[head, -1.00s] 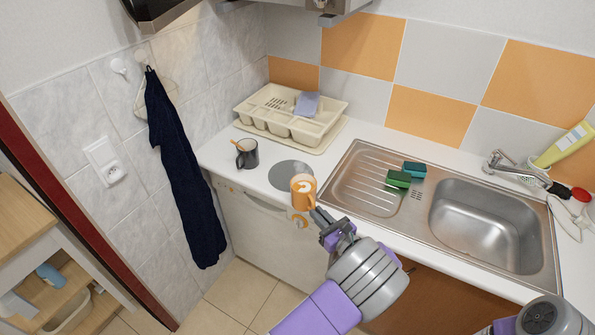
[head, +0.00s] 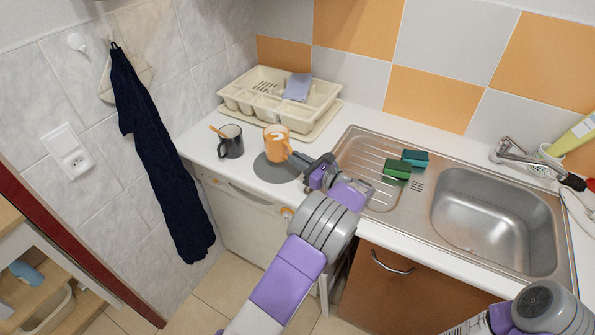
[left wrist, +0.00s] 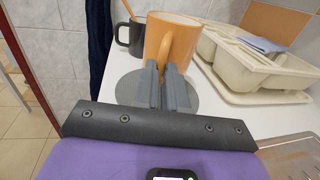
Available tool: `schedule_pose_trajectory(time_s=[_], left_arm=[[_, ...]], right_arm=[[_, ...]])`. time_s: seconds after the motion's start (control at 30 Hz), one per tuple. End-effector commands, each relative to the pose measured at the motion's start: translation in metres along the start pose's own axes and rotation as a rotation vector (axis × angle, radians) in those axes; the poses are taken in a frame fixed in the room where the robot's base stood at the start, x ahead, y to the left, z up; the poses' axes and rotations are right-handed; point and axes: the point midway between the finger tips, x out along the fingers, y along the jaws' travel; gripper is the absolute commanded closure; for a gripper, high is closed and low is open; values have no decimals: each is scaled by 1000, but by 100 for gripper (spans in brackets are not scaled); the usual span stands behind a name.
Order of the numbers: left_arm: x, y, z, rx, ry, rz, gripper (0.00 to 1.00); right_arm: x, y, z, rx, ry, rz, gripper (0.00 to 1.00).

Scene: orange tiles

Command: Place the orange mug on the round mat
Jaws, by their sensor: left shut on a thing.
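The orange mug (head: 277,143) is upright over the far part of the round grey mat (head: 268,174). I cannot tell whether its base touches the mat. My left gripper (head: 295,160) reaches in from the front right and is shut on the mug's handle. In the left wrist view the fingers (left wrist: 165,78) close on the handle of the mug (left wrist: 176,32), hiding part of its base, with the mat (left wrist: 127,90) showing around them. My right gripper is out of view; only part of my right arm shows at the lower right.
A dark mug (head: 231,144) with a spoon-like stick stands just left of the mat. A cream dish rack (head: 240,103) stands behind. To the right is the steel sink (head: 355,150) with green (head: 397,170) and teal (head: 414,158) sponges on its drainboard.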

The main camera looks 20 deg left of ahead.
Motion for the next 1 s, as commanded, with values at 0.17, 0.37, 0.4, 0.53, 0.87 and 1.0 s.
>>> schedule_pose_trajectory(time_s=[0.17, 0.37, 0.4, 0.53, 0.87, 1.0], left_arm=[[0, 0, -30, 1, -4, 1, 100], [0, 0, -40, -3, -4, 1, 100], [0, 0, -39, -3, -4, 1, 100], [0, 0, -41, 0, 1, 0, 78], [0, 0, -40, 0, 0, 0, 63], [-7, 0, -40, 0, 0, -2, 63]], right_arm=[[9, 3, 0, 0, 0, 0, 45], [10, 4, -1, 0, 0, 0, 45], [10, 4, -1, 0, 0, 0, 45], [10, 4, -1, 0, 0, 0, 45], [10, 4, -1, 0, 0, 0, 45], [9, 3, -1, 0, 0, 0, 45]])
